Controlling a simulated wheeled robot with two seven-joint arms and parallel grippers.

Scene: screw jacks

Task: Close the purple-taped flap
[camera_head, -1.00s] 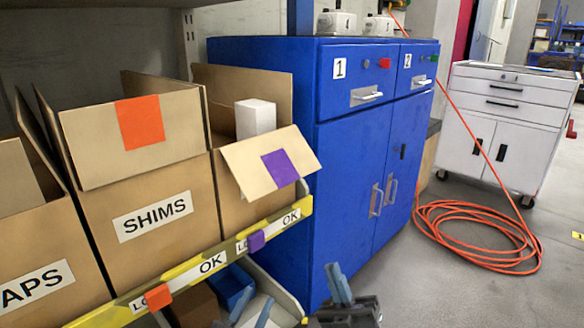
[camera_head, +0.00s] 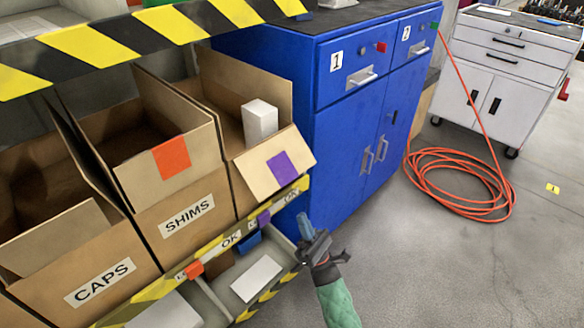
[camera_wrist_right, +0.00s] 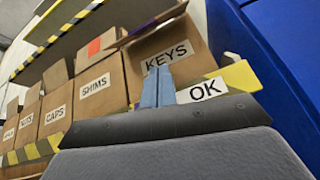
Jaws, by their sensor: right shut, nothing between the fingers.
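The flap with purple tape (camera_head: 260,178) hangs open, slanting outward from the front of the rightmost carton (camera_head: 290,95). A white block (camera_head: 260,122) stands upright inside that carton. In the right wrist view the carton front reads KEYS (camera_wrist_right: 190,60), and the flap's underside juts out above it. My right gripper (camera_head: 304,226) is below the flap, near the shelf's front edge, apart from the flap. Its blue fingers (camera_wrist_right: 158,92) are shut and empty, and overlap the label area in the wrist view. My left gripper is not in view.
The SHIMS carton (camera_head: 185,215) and CAPS carton (camera_head: 105,285) stand to the left. A striped shelf beam (camera_head: 130,40) crosses above the cartons. A blue cabinet (camera_head: 345,130) stands close on the right. An orange hose (camera_head: 460,185) lies coiled on otherwise open floor.

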